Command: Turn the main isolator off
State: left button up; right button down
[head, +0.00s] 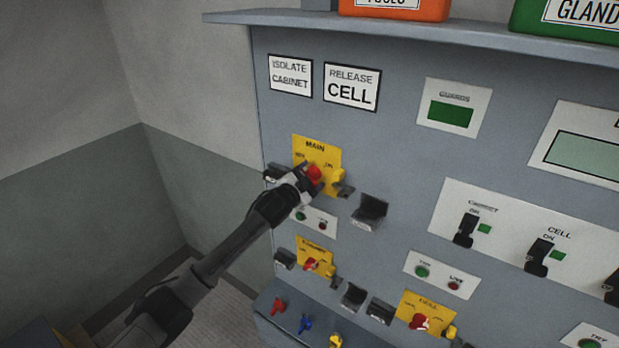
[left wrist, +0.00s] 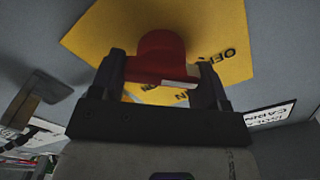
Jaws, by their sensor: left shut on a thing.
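The main isolator is a red knob (head: 314,173) on a yellow plate (head: 316,151) marked MAIN, at the upper left of the grey panel. My left gripper (head: 309,180) is at the knob and shut on it. In the left wrist view the red knob (left wrist: 162,58) sits between the two dark fingers of the gripper (left wrist: 163,82), with the yellow plate (left wrist: 222,38) behind. The word OFF shows at the right of the plate there. The fingers partly hide the knob, and its exact angle is hard to tell. My right gripper is not in view.
Smaller yellow isolators marked CABINET (head: 316,250) and CELL (head: 423,305) sit lower on the panel. Dark brackets, such as one (head: 369,210) right of MAIN, stick out. A shelf (head: 420,28) with an orange bin (head: 394,9) and a green bin (head: 566,18) overhangs the panel.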

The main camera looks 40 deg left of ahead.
pick_arm(q)
jog(key=o, duration=0.9)
jog(key=shift+s+d+b, duration=0.2)
jog(key=shift+s+b, duration=0.45)
jog(key=shift+s, duration=1.65)
jog(key=shift+s+d+b, duration=0.15)
jog(key=shift+s+b, duration=0.45)
jog(key=shift+s, duration=1.7)
jog(key=shift+s+d+b, duration=0.2)
jog(key=shift+s+b, duration=0.45)
jog(key=shift+s, duration=1.65)
jog(key=shift+f, duration=0.1)
